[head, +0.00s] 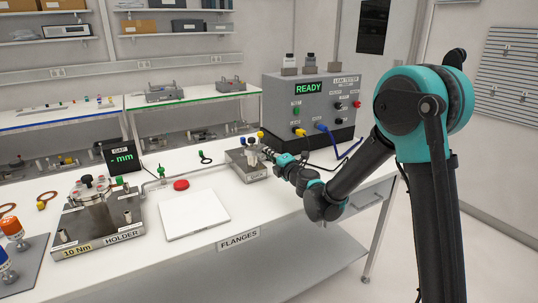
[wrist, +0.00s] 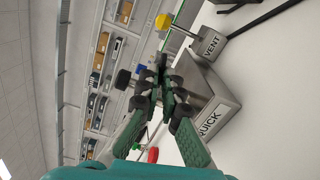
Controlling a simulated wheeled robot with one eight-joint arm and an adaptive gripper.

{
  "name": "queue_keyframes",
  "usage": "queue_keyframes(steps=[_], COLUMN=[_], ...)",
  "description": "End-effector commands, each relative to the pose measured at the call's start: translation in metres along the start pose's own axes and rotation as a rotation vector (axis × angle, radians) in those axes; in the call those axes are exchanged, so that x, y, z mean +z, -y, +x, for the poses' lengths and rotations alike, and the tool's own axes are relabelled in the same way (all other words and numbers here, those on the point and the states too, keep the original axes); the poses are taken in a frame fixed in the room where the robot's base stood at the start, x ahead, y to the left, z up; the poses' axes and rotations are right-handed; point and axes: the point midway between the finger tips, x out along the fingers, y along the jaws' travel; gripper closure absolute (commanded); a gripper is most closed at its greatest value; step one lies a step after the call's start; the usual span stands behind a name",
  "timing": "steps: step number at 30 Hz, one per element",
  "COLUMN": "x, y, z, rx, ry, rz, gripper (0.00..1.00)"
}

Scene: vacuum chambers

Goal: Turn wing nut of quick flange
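The quick flange station is a grey metal block (head: 246,165) on the white bench in the head view. In the wrist view its box (wrist: 208,100) carries a "QUICK" label. My gripper (head: 268,153) reaches it from the right, its tips at the flange fittings on top. In the wrist view the green fingers of my gripper (wrist: 162,78) converge to close-set tips, with dark round parts around them. The wing nut is not clearly distinguishable there; the fingers and dark parts cover that spot. I cannot tell whether the tips grip anything. A black knob (wrist: 122,79) shows just left of the tips.
A "VENT" block (wrist: 211,44) with a yellow-ended lever (wrist: 163,22) stands close by. The leak tester (head: 312,103) reads "READY" behind my arm, with cables on the bench. A holder (head: 97,222), red button (head: 181,185) and white plate (head: 194,214) lie to the left.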

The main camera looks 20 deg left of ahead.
Motion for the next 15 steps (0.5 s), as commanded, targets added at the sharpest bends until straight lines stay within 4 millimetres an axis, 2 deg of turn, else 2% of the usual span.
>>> queue_keyframes(steps=[15], x=[0.0001], y=[-0.0001], z=[-0.0003], rx=[0.003], ry=[0.001], rz=[0.090], gripper=[1.00])
